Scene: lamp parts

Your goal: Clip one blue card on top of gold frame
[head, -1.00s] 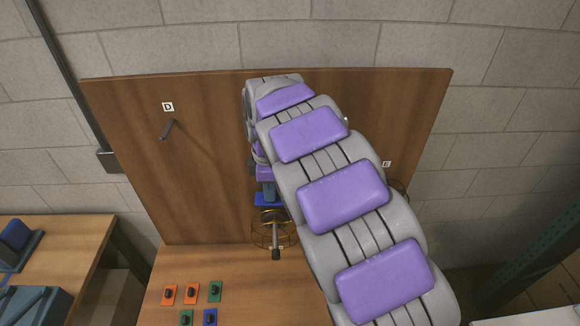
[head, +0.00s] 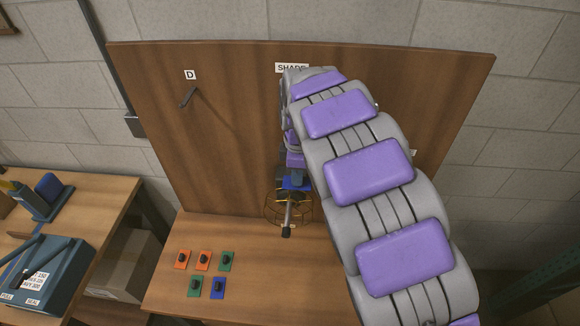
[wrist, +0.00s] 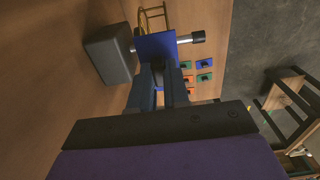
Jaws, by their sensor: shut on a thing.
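A blue card (head: 303,184) is held in my gripper (head: 297,176), high in front of the brown board. In the wrist view the same blue card (wrist: 153,45) sits flat across the fingertips of my gripper (wrist: 163,74), which is shut on it. The gold frame (head: 276,198) is a round wire form standing out from the board, just under the card. It shows partly in the wrist view (wrist: 156,15), beyond the card, which hides some of it. I cannot tell whether card and frame touch.
Several orange, green and blue cards with black clips lie on the table (head: 250,300), such as a blue one (head: 218,288). A rod with a black end (wrist: 197,37) and a dark block (wrist: 108,54) flank the held card. A blue-grey box (head: 45,272) stands on the left table.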

